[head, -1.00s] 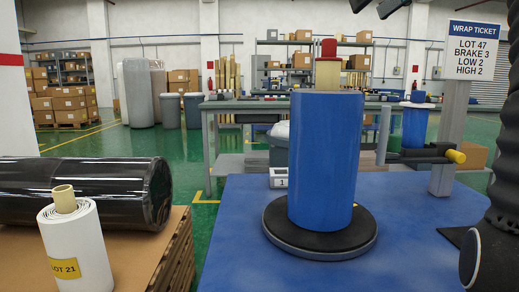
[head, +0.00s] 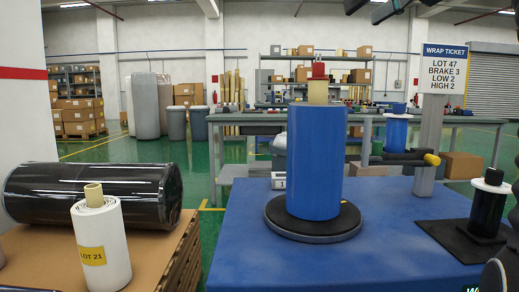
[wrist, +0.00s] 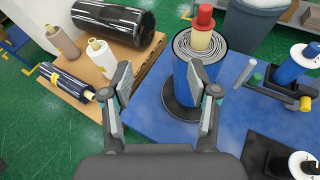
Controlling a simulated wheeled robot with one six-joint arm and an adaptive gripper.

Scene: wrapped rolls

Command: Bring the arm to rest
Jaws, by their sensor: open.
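My gripper (wrist: 160,80) shows in the wrist view with its two fingers wide apart and nothing between them. It is above the bench and pallet area, with the blue wrapped roll beyond its right finger. The blue roll (head: 315,160) stands upright on a black round turntable (head: 345,225). A tan core (head: 318,92) with a red cap (head: 318,69) sticks out of its top; the roll also shows in the wrist view (wrist: 216,72).
A white roll (head: 103,245) tagged LOT 21 and a black wrapped roll (head: 60,193) are on a cardboard-topped pallet at left. The blue table (head: 390,235) carries a ticket post (head: 427,140). Green floor lies beyond.

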